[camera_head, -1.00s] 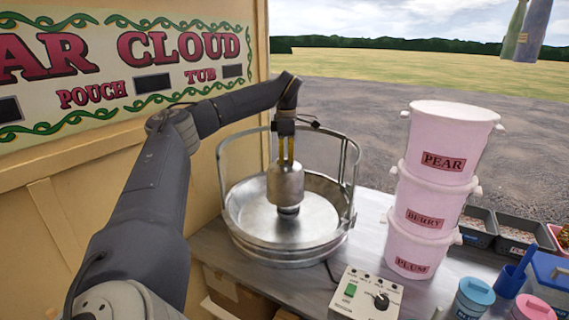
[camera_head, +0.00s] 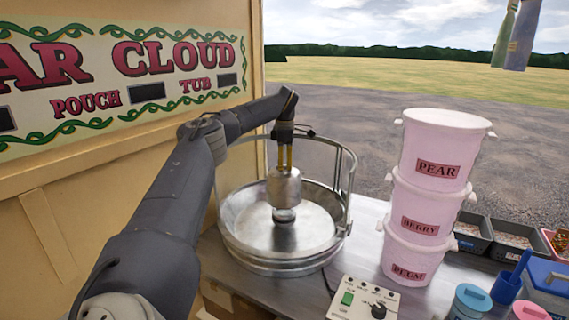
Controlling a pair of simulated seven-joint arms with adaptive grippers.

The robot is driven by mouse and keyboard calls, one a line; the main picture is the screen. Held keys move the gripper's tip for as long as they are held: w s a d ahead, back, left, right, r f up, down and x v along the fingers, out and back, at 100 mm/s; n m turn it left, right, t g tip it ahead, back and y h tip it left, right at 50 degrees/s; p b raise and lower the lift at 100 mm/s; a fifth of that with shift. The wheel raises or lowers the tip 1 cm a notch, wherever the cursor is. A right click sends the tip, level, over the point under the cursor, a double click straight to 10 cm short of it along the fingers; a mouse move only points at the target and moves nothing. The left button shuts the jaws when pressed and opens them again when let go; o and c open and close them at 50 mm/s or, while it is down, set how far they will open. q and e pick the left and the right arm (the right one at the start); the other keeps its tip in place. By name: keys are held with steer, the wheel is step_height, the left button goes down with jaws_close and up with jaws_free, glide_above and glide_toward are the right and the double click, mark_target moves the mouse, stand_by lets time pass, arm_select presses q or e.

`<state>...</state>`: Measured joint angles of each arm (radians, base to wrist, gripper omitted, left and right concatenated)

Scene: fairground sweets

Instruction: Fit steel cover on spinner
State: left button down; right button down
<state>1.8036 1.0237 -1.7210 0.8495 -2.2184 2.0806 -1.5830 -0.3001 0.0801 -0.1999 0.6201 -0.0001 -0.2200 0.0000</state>
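The spinner (camera_head: 284,215) shows as a short round metal piece directly below the cover, at the middle of the bowl. Its upper part is hidden by the cover. I cannot tell whether the two touch. My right gripper is not in view.
A curved guard rail (camera_head: 349,180) stands around the bowl. A control box (camera_head: 362,299) is in front of it. Stacked pink tubs (camera_head: 437,150) stand close to the right. Trays (camera_head: 472,234) and lidded jars (camera_head: 470,303) lie further right. The sign wall (camera_head: 100,165) is at left.

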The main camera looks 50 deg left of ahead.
arm_select(q)
steer(key=shift+f, duration=5.75)
steer(key=c, duration=0.9)
jaws_free()
steer(key=shift+o, duration=0.2)
steer(key=shift+r, duration=0.1)
steer(key=shift+r, duration=2.95)
